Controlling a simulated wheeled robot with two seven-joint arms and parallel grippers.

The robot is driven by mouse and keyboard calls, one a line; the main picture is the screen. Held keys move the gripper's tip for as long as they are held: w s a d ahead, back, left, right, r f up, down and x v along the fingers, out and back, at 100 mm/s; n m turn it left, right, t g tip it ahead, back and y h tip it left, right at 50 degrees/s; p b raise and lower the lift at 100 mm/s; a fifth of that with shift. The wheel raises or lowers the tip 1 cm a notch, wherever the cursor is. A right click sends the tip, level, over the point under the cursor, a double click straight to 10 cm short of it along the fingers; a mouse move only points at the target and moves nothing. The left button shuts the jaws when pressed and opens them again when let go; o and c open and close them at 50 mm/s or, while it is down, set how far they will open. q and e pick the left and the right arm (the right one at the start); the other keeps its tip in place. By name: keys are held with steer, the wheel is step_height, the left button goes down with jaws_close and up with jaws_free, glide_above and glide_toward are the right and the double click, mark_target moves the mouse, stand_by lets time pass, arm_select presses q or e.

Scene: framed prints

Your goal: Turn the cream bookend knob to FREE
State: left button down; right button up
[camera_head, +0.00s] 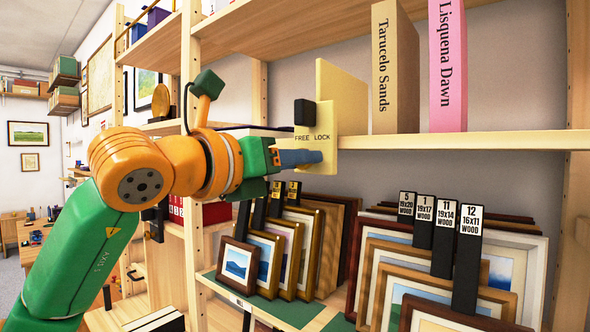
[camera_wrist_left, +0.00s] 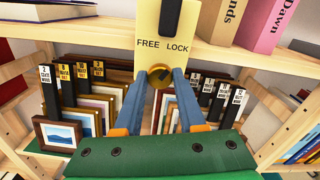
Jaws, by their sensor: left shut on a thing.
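The cream bookend (camera_head: 342,100) stands upright on the upper shelf, with FREE printed on the left and LOCK on the right. It also shows in the wrist view (camera_wrist_left: 185,20). Below the words is a round brass knob (camera_wrist_left: 160,77) with a dark diagonal mark; which word it points to is hard to tell. My left gripper (camera_head: 318,156) has its blue-grey fingers at the knob. In the wrist view, my left gripper (camera_wrist_left: 161,78) is shut on the knob, one finger on each side. The knob is hidden behind the fingers in the head view. My right gripper is not in view.
A tan book (camera_head: 394,70) and a pink book (camera_head: 447,65) stand on the shelf right of the bookend. A black block (camera_head: 305,112) sticks out from the bookend above the words. Framed prints (camera_head: 268,255) with black number tags stand on the shelf below.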

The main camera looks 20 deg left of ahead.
arm_select(q)
steer(key=shift+r+n+b, duration=0.1)
steer(key=shift+n+b, duration=2.6)
steer(key=shift+n, duration=4.9)
steer(key=c, duration=0.5)
jaws_free()
steer(key=shift+d, duration=0.1)
